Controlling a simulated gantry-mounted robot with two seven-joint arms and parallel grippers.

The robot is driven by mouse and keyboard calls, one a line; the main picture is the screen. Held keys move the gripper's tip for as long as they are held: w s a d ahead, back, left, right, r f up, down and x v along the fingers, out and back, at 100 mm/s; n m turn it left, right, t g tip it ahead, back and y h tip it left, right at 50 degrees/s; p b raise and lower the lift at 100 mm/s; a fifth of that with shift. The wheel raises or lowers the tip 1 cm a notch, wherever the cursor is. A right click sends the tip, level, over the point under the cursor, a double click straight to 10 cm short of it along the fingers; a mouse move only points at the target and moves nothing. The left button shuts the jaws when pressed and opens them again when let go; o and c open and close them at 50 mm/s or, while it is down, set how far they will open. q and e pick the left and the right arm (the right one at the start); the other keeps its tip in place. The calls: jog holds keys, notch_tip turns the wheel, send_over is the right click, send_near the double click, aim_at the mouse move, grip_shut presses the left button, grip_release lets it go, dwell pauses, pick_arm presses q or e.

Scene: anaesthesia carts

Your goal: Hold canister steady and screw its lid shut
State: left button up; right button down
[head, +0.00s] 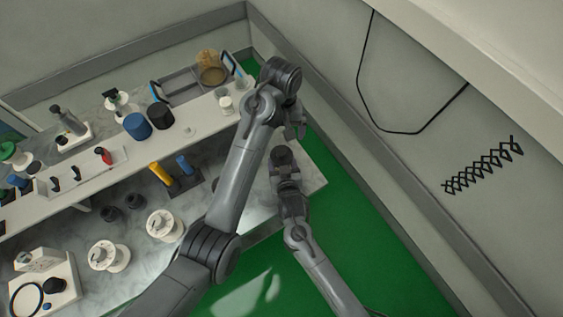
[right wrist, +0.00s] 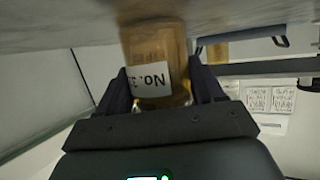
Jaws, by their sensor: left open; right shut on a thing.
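In the right wrist view an amber, see-through canister (right wrist: 158,52) with a white label reading "No. 3" upside down stands between the two dark fingers of my right gripper (right wrist: 163,82), which is shut on it. In the head view my right gripper (head: 281,157) is low beside the bench's right end, and the canister in it cannot be made out there. My left gripper (head: 298,130) is open, just above and right of the right one, partly hidden by its own wrist. I cannot make out the canister's lid in either view.
A grey tray (head: 178,88) with an amber jar (head: 211,70) stands at the shelf's far end. White pots (head: 226,105), a blue cup (head: 138,126) and a black cup (head: 160,116) stand nearby. White spools (head: 163,225) lie on the bench below. Green floor (head: 375,255) is clear at right.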

jog(key=shift+c, duration=0.3)
grip_release()
jog(key=p+v, duration=0.1)
jog(key=v, duration=0.9)
jog(key=shift+s+d+r, duration=0.1)
jog(key=shift+s, duration=0.3)
